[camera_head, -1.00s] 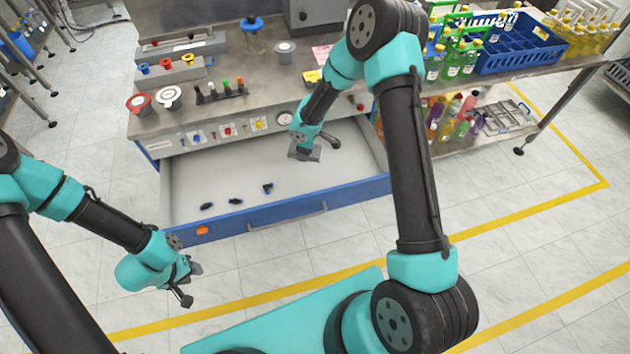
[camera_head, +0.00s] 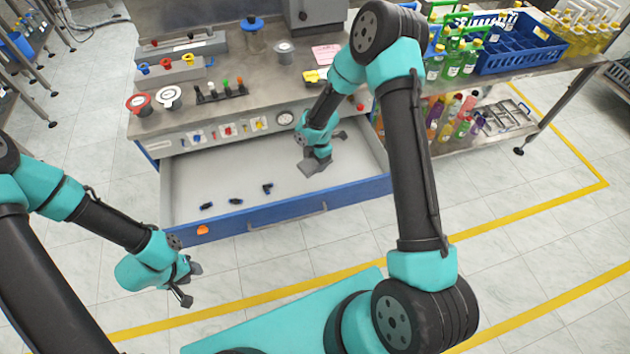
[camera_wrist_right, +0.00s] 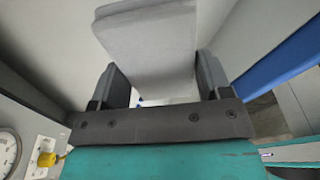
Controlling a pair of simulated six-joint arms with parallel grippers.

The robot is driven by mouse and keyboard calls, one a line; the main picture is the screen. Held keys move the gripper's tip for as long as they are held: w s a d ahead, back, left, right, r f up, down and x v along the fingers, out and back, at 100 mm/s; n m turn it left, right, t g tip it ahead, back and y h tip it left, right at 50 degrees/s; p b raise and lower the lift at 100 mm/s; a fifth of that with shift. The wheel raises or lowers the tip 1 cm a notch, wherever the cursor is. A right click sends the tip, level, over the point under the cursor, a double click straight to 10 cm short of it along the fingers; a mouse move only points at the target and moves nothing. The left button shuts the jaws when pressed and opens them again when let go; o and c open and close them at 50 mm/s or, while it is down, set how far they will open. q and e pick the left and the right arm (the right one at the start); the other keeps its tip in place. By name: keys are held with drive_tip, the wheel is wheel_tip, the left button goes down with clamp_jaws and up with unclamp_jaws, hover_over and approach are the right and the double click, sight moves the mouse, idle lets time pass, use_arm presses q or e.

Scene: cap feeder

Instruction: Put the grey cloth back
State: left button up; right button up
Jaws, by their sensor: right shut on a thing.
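The grey cloth (camera_wrist_right: 150,45) is a light grey folded piece between the two dark fingers of my right gripper (camera_wrist_right: 155,80) in the right wrist view. In the head view the cloth (camera_head: 314,165) hangs in the right part of the open drawer's area, below my right gripper (camera_head: 322,150). I cannot tell whether it touches the drawer floor. The drawer (camera_head: 340,192) is pulled out, with a pale inside and a blue front. My left gripper (camera_head: 188,283) is open and empty, in front of the drawer's left corner.
Several small dark parts (camera_head: 236,201) lie in the drawer's front left. An orange tag (camera_head: 202,230) is on its front. The drawer's middle is clear.

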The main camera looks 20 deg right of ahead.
idle(0.3)
hover_over(314, 181)
drive_tip(key=shift+d+f, duration=0.15)
drive_tip(key=shift+f, duration=1.3)
drive_tip(key=shift+d+f, duration=0.1)
drive_tip(key=shift+f, duration=1.35)
drive_tip(key=shift+f, duration=2.1)
drive_tip(key=shift+f, duration=0.15)
drive_tip(key=o, duration=1.2)
drive_tip(key=r, duration=0.4)
drive_tip(key=d+r, duration=0.1)
drive_tip(key=r, duration=0.7)
drive_tip(key=shift+w+d+r, duration=0.1)
drive_tip(key=shift+w+d, duration=0.15)
drive_tip(key=shift+d, duration=0.1)
